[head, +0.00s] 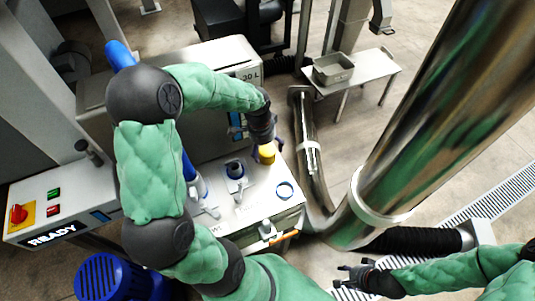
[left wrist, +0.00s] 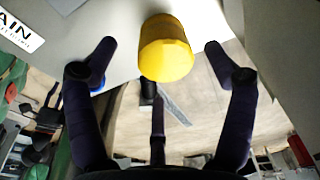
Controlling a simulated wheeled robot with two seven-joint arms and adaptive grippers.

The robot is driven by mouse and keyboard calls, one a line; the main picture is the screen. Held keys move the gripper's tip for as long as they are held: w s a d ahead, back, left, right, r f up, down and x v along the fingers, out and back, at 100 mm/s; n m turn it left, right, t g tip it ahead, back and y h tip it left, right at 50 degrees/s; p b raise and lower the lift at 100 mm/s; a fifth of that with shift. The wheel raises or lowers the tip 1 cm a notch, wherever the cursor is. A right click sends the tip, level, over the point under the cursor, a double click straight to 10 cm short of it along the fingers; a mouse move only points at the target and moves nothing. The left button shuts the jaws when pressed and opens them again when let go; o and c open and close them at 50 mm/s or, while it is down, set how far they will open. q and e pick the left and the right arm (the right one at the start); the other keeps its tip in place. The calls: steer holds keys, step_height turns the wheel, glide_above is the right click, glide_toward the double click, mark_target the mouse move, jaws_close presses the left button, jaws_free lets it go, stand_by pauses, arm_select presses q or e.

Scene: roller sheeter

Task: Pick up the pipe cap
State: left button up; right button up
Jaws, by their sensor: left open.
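The yellow pipe cap (head: 267,153) is a short cylinder at the right side of the machine's light top, just below my left gripper (head: 266,141) in the head view. In the left wrist view the cap (left wrist: 166,48) appears between the two dark fingertips of my left gripper (left wrist: 160,47). The fingers are spread wide, with visible gaps on both sides of the cap. My right gripper (head: 358,276) is low at the right in the head view, away from the cap, and too small there to judge its jaws.
A large shiny pipe (head: 430,110) rises at the right. A grey bin (head: 333,69) stands on a small table behind. A control panel (head: 48,208) reads READY.

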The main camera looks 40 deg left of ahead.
mark_target(267, 150)
arm_select(q)
steer(key=f, duration=0.2)
steer(key=w+f+b, duration=0.1)
steer(key=f, duration=0.1)
steer(key=shift+f+b, duration=0.1)
steer(key=shift+b, duration=0.2)
steer(key=c, duration=1.2)
steer(key=shift+c, duration=0.2)
steer(key=shift+r+p, duration=0.3)
steer(key=shift+r, duration=0.4)
step_height(267, 150, up, 2)
steer(key=shift+r+p, duration=0.1)
steer(key=shift+p, duration=0.3)
steer(key=s+d+r+p, duration=0.4)
steer(key=s+d+r, duration=0.2)
steer(key=s+r, duration=0.3)
steer(key=s, duration=0.3)
steer(key=shift+s+d+r+p, duration=0.2)
steer(key=shift+d+r+p, duration=0.1)
steer(key=shift+d+p, duration=0.1)
